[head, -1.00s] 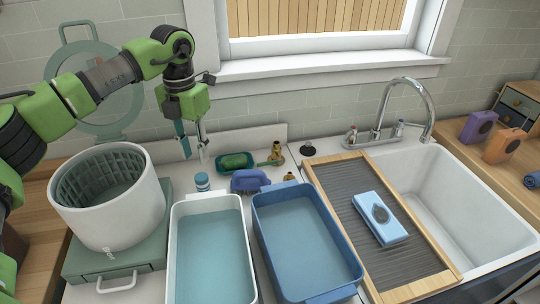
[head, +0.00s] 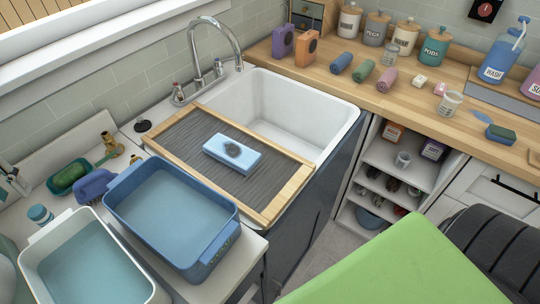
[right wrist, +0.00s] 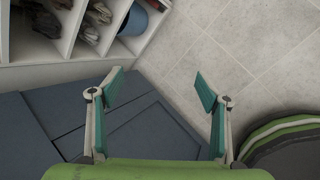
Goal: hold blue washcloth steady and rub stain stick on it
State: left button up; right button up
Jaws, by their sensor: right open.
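The blue washcloth (head: 222,156) lies folded on the ribbed grey washboard (head: 185,190) across the sink. It has a dark stain on top. I cannot make out a stain stick for certain. My left gripper (head: 14,178) shows only partly at the left edge of the head view, far from the washcloth; its finger spacing is unclear. My right gripper (right wrist: 155,88) is open and empty in the right wrist view, its fingers wide apart above the floor and a dark blue cabinet front. The washcloth is not in that view.
A blue tub (head: 205,260) and a white tub (head: 35,262) of water stand left of the sink (head: 340,125). Rolled cloths, including a blue one (head: 341,63), jars and a sponge (head: 500,134) stand on the wooden counter. Open shelves (head: 412,172) are below it.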

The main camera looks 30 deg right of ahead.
jog(key=w+d+r+n+t+h, duration=0.1)
jog(key=w+d+r+n, duration=0.1)
jog(key=w+d+r, duration=0.3)
jog(key=w+d+r+n+t+h, duration=0.1)
jog(key=w+d+r+n, duration=0.15)
jog(key=r, duration=0.45)
jog(key=w+r+n+t+h, duration=0.1)
jog(key=w+r+n+t, duration=0.15)
jog(key=w+r, duration=0.4)
jog(key=w+r+n+t+h, duration=0.1)
jog(key=w+r+n, duration=0.3)
jog(key=r, duration=0.6)
jog(key=w+r+n+t, duration=0.25)
jog(key=w+r, duration=0.25)
jog(key=r, duration=0.3)
jog(key=n+t+y, duration=0.1)
jog(key=n+y, duration=1.5)
jog(key=n, duration=0.1)
send_near(233, 150)
jog(key=v, duration=0.3)
jog(key=shift+s+a, duration=0.15)
jog(key=shift+a, duration=0.05)
jog(key=shift+w+f, duration=0.25)
jog(key=shift+w, duration=0.25)
jog(key=shift+x, duration=1)
jog(key=x, duration=1)
jog(key=shift+w+a+f, duration=0.1)
jog(key=shift+w+a, duration=0.05)
jog(key=shift+w, duration=0.2)
